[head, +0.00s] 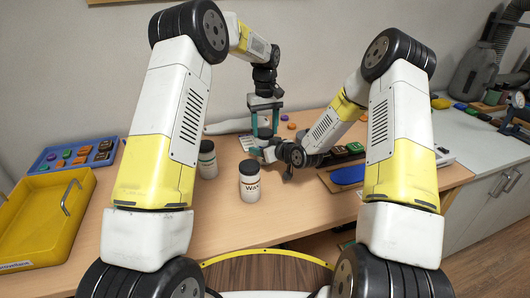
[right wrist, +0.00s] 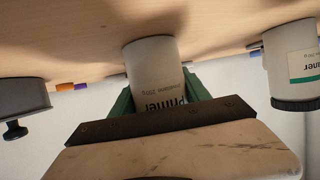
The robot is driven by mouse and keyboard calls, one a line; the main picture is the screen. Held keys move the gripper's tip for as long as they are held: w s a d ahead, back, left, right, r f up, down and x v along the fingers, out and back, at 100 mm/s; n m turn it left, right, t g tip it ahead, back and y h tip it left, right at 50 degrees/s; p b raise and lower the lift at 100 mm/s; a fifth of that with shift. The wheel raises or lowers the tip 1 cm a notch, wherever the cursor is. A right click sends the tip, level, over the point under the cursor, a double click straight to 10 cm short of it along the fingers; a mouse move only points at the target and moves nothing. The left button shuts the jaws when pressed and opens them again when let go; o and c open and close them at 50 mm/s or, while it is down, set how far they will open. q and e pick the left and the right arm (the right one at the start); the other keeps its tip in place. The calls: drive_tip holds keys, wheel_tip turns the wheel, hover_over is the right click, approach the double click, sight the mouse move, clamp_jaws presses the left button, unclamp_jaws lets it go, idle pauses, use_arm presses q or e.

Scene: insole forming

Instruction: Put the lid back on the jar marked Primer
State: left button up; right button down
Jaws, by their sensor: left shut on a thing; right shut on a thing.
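The jar marked Primer (right wrist: 153,72) shows upside down in the right wrist view, between the green fingers of my right gripper (right wrist: 158,98). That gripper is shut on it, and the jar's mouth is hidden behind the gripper. In the head view my right gripper (head: 267,152) comes in from the right at the middle of the table. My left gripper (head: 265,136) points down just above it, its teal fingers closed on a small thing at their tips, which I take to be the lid. The lid is too small and covered to make out clearly, and I cannot tell whether it touches the jar.
A dark-capped jar marked Wax (head: 250,188) stands in front of the grippers. Another dark-capped jar (head: 207,165) stands left of it. A yellow tray (head: 83,215) and a blue tray (head: 50,165) lie at the left. A blue insole shape (head: 347,174) lies at the right.

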use_arm(q)
drive_tip(key=m, duration=0.3)
drive_tip(key=o, duration=1.6)
drive_tip(key=shift+c, duration=0.2)
drive_tip(key=shift+r, duration=2.25)
drive_tip(key=shift+c, duration=0.5)
